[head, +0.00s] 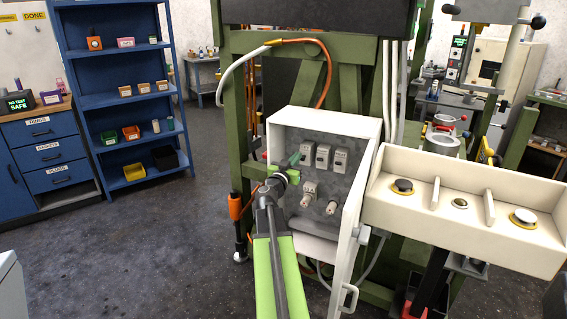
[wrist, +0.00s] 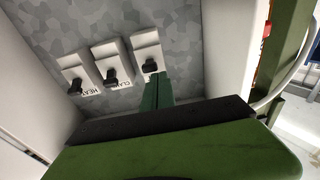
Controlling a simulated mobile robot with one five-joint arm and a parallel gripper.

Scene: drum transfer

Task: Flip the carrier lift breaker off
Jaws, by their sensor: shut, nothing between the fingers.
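The breaker panel (head: 290,130) is a grey plate inside an open white cabinet. Three white breakers with dark toggles sit in a row. In the wrist view they are one marked HEAT (wrist: 78,72), one that seems to read CLAMP (wrist: 112,62), and one whose label is mostly hidden (wrist: 148,50). I cannot read that label, so I cannot confirm it is the carrier lift breaker. My gripper (wrist: 156,80) is shut and empty, its green fingertips close to that breaker's toggle. It also shows at the left end of the row in the head view (head: 298,158). Contact is unclear.
Below the row are another switch and knobs (head: 331,208). The open cabinet door (head: 352,235) stands to the right of my arm. A cream control box (head: 465,210) with push buttons is farther right. A blue shelf (head: 117,95) and open floor lie to the left.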

